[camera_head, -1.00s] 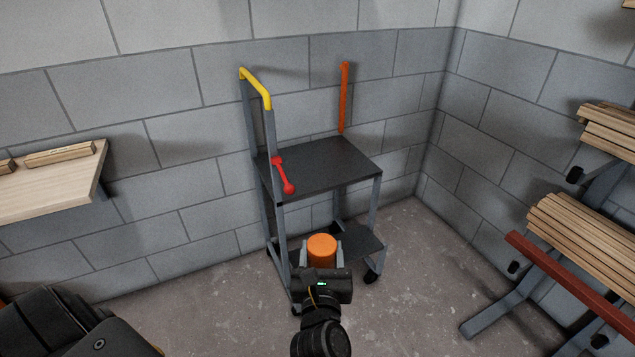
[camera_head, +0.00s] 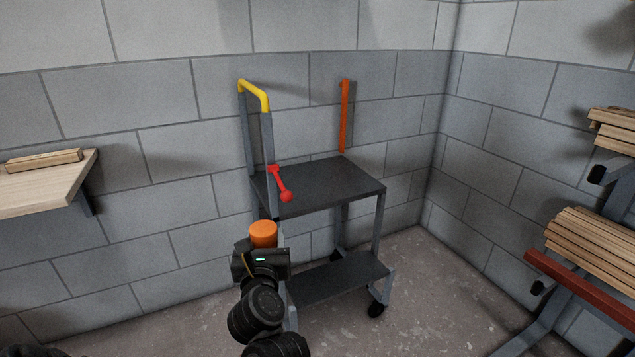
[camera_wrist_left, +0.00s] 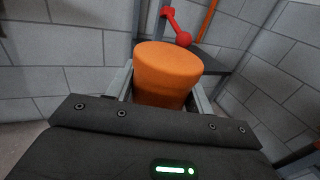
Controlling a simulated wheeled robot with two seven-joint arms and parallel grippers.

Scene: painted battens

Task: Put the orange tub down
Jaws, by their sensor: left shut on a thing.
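The orange tub (camera_head: 263,233) is a small orange cylinder, held upright. My left gripper (camera_head: 262,246) is shut on it, and the fingers show on both sides of the tub (camera_wrist_left: 168,72) in the left wrist view. In the head view the tub appears in front of the near left post of a dark two-shelf trolley, below the level of its top shelf (camera_head: 325,184). The gripper body hides the tub's lower part. My right gripper is not in view.
The top shelf is bare, with a yellow handle (camera_head: 254,95), a red lever (camera_head: 280,184) and an orange upright bar (camera_head: 344,117) around it. The lower shelf (camera_head: 335,279) looks clear.

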